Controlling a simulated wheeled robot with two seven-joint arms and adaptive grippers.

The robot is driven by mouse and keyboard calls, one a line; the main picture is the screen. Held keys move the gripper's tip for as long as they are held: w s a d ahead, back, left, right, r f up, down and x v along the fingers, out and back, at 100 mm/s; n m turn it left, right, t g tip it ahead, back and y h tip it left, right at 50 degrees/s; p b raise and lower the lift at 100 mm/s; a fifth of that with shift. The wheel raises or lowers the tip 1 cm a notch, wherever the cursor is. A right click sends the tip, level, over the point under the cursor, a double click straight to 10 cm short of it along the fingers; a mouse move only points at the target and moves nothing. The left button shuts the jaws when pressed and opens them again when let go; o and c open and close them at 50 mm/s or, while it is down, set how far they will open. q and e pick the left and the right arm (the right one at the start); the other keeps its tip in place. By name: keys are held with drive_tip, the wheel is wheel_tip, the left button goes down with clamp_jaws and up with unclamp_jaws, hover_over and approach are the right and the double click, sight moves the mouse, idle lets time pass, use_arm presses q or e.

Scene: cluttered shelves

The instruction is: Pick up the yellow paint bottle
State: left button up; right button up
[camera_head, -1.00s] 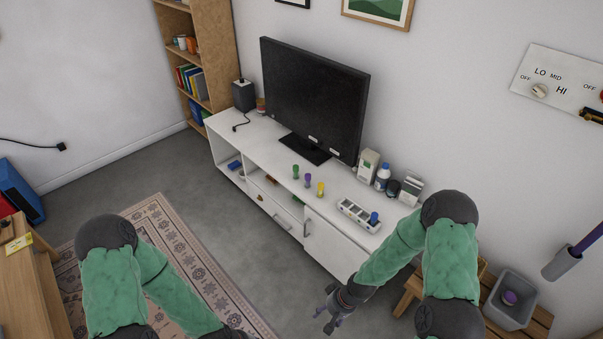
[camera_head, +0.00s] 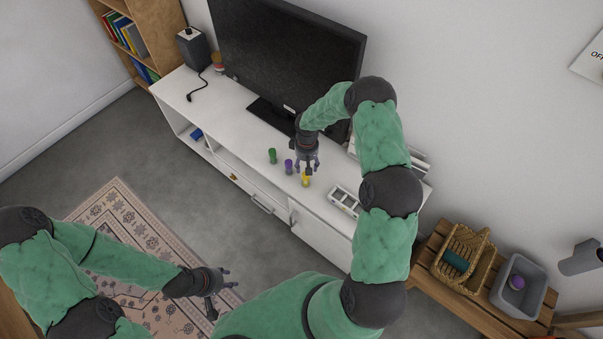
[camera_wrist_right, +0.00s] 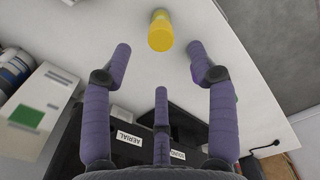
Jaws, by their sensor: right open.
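The yellow paint bottle (camera_head: 305,180) stands on the white TV cabinet (camera_head: 222,108), right of a purple bottle (camera_head: 289,166) and a green bottle (camera_head: 273,156). My right gripper (camera_head: 307,166) is over the cabinet, close to the yellow bottle and partly covering it. In the right wrist view the yellow bottle (camera_wrist_right: 160,32) shows just beyond the gap between the spread fingertips (camera_wrist_right: 159,55); nothing is held. My left gripper (camera_head: 222,290) is open and empty, low over the rug.
The black television (camera_head: 285,55) stands behind the bottles. A white holder (camera_head: 344,201) is to their right. A wooden bench (camera_head: 433,262) at the right bears a wicker basket (camera_head: 484,276) and a grey bin (camera_head: 500,293). The cabinet's left part has free room.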

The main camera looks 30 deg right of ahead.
sight(306, 179)
wheel_tip(306, 179, down, 4)
drive_tip(key=shift+f+b, duration=0.25)
drive_tip(key=shift+b, duration=0.35)
wheel_tip(306, 179, down, 5)
drive_tip(key=shift+a+f+b, duration=0.1)
drive_tip(key=shift+b, duration=1.1)
clamp_jaws()
